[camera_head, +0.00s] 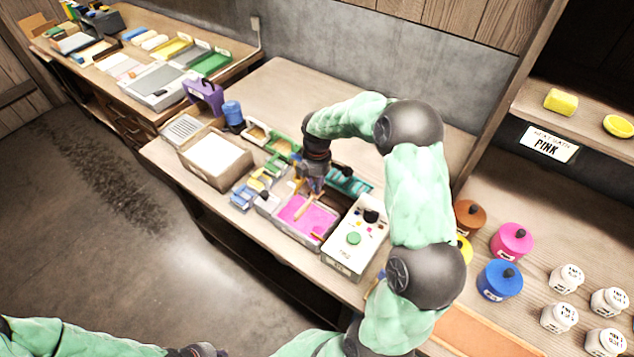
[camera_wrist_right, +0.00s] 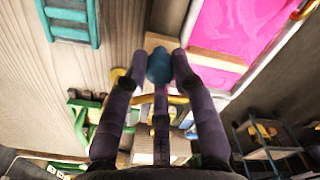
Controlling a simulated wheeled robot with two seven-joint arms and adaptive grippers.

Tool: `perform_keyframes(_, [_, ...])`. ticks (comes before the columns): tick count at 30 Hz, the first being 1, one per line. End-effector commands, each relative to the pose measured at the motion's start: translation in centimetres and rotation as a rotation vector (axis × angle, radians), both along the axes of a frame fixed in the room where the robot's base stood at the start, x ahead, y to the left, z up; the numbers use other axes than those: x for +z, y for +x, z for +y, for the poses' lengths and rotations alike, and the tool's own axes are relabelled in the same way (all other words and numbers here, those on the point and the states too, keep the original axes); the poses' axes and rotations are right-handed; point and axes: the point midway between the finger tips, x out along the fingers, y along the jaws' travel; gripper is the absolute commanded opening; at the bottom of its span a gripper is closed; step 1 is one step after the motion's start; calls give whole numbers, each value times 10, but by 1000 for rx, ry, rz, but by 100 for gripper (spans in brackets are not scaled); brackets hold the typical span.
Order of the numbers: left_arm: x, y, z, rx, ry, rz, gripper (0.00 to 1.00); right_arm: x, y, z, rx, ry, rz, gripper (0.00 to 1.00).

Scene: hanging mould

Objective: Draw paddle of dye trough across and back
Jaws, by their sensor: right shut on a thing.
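The dye trough (camera_head: 275,217) holds bright pink dye and stands on the bench, left of a white-topped box. Pink dye also fills the trough in the right wrist view (camera_wrist_right: 240,28). The wooden paddle (camera_head: 306,208) lies across the dye; its bar (camera_wrist_right: 218,60) shows near the trough's edge in the wrist view. My right gripper (camera_head: 312,188) reaches down over the back of the trough. In the wrist view its fingers (camera_wrist_right: 160,64) are shut on the paddle's blue knob. My left arm is low at the bottom left; its dark end (camera_head: 200,350) is cut by the frame edge.
A white-topped box (camera_head: 345,250) with a green knob stands right of the trough. Several coloured pots, including a blue one (camera_head: 498,282), stand at right.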

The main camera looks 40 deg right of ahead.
Motion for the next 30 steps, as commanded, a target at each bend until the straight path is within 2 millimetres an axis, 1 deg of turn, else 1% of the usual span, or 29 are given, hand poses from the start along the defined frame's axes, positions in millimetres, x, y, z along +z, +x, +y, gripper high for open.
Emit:
perform_keyframes(2, [1,0,0,0,0,0,0,0,-3,-1,-1,0,1,0])
perform_keyframes(5, [4,0,0,0,0,0,0,1,-16,-6,-3,0,2,0])
perform_keyframes(12, [14,0,0,0,0,0,0,2,-68,-21,-5,1,3,0])
perform_keyframes(15, [17,0,0,0,0,0,0,1,-83,-25,-2,0,2,0])
perform_keyframes(19, [17,0,0,0,0,0,0,0,-91,-26,0,0,1,0])
perform_keyframes(27, [17,0,0,0,0,0,0,-1,-92,-27,1,-1,5,0])
perform_keyframes(28, [17,0,0,0,0,0,0,-1,-93,-26,1,0,6,35])
perform_keyframes(30, [17,0,0,0,0,0,0,-1,-92,-26,1,1,5,50])
